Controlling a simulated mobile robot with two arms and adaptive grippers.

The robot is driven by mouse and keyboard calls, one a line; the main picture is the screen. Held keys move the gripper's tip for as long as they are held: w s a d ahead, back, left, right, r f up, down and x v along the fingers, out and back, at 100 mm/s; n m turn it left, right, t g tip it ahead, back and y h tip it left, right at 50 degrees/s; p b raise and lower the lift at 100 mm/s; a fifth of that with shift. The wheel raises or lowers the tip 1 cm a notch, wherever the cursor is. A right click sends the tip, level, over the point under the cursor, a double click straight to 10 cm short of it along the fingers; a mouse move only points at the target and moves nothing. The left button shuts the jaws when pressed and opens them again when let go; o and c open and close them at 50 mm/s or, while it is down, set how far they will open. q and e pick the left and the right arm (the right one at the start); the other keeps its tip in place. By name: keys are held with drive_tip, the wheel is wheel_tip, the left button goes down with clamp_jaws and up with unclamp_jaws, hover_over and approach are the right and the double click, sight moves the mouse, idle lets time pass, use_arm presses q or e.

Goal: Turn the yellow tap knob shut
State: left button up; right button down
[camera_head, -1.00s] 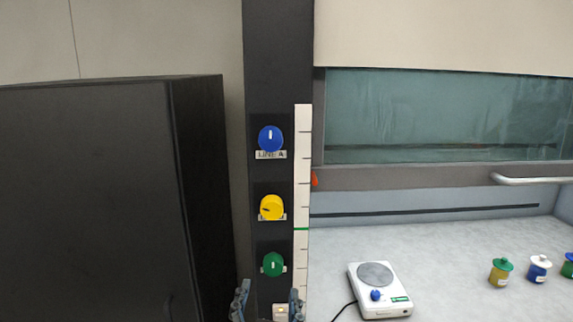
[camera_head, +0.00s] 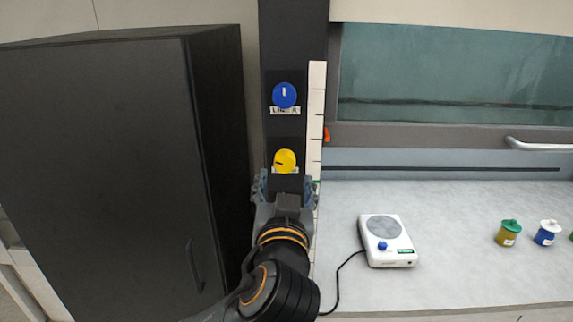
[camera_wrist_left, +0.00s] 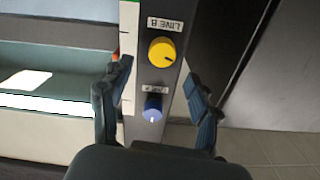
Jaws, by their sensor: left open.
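The yellow tap knob (camera_head: 285,160) is on the dark column, with its dark pointer mark lying roughly sideways to the left. It also shows in the left wrist view (camera_wrist_left: 162,50), under an upside-down LINE B label. My left gripper (camera_head: 286,188) is open and empty, its fingers spread just below the yellow knob in the head view. In the left wrist view, the fingers (camera_wrist_left: 156,98) stand either side of the column and apart from the knob. My right gripper is not in view.
The blue knob (camera_head: 284,95) sits above the yellow one, its white mark upright. A black cabinet (camera_head: 110,170) stands close on the left. A white scale strip (camera_head: 317,100) runs beside the knobs. A white hotplate (camera_head: 387,241) and small jars (camera_head: 509,233) stand on the bench.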

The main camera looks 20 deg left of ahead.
sight(285, 164)
use_arm(q)
drive_tip(key=p+x, duration=0.1)
drive_tip(key=x, duration=0.2)
drive_tip(key=p+x, duration=0.1)
drive_tip(key=x, duration=0.2)
drive_tip(key=shift+s+a+r, duration=0.1)
drive_tip(key=shift+a, duration=0.1)
drive_tip(key=shift+w, duration=0.55)
drive_tip(key=c, duration=1.2)
